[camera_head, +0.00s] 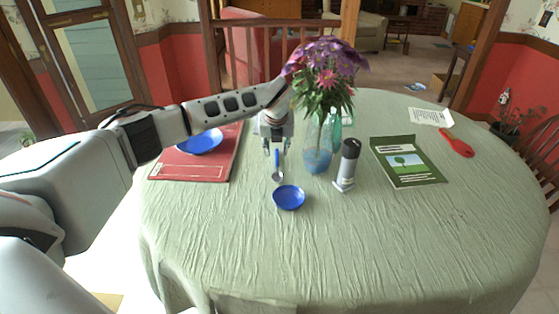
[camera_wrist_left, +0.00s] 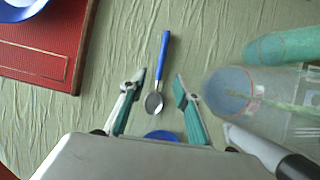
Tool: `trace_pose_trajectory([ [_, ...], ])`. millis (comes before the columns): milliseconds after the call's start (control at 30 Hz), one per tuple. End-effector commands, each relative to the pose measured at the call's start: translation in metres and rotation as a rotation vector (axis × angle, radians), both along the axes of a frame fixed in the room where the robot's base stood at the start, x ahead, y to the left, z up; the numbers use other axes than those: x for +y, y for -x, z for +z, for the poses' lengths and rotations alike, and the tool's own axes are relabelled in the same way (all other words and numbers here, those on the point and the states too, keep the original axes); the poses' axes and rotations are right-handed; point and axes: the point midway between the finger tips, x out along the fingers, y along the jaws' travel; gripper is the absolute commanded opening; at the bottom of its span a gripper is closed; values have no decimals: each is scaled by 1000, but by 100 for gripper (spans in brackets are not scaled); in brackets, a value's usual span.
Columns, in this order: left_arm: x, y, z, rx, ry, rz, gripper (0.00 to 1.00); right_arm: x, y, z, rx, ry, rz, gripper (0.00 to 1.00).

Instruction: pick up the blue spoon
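The blue spoon (camera_head: 278,168) lies on the tablecloth near the middle of the table, its metal bowl toward me and its blue handle pointing away. In the left wrist view the spoon (camera_wrist_left: 159,78) lies between the two fingers, handle toward the top of the picture. My left gripper (camera_head: 277,149) is open, pointing down over the spoon's handle end. In the wrist view the open fingers of my left gripper (camera_wrist_left: 161,76) stand apart on either side of the spoon, not touching it. Part of the handle is hidden in the head view. My right gripper is not in view.
A blue bowl (camera_head: 289,198) sits just in front of the spoon. A flower vase (camera_head: 318,155) and a grey and black bottle (camera_head: 347,166) stand close to the right. A red book (camera_head: 165,170) with a blue plate (camera_head: 201,142) lies left. The table's front is clear.

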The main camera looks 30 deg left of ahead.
Motion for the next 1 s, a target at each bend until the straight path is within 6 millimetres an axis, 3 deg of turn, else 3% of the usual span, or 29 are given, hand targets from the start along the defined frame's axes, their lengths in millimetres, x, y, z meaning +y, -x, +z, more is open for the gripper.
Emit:
trace_pose_trajectory([
  [133,1,-3,-13,1,0,0,32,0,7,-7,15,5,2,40],
  [500,4,-11,-60,4,1,2,32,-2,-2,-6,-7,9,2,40],
  [767,5,-14,-60,-1,-1,-1,32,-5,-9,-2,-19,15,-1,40],
  [900,5,-13,-60,-1,-1,-1,0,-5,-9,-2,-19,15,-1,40],
  [1000,5,-13,-60,0,0,-1,0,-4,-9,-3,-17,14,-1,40],
])
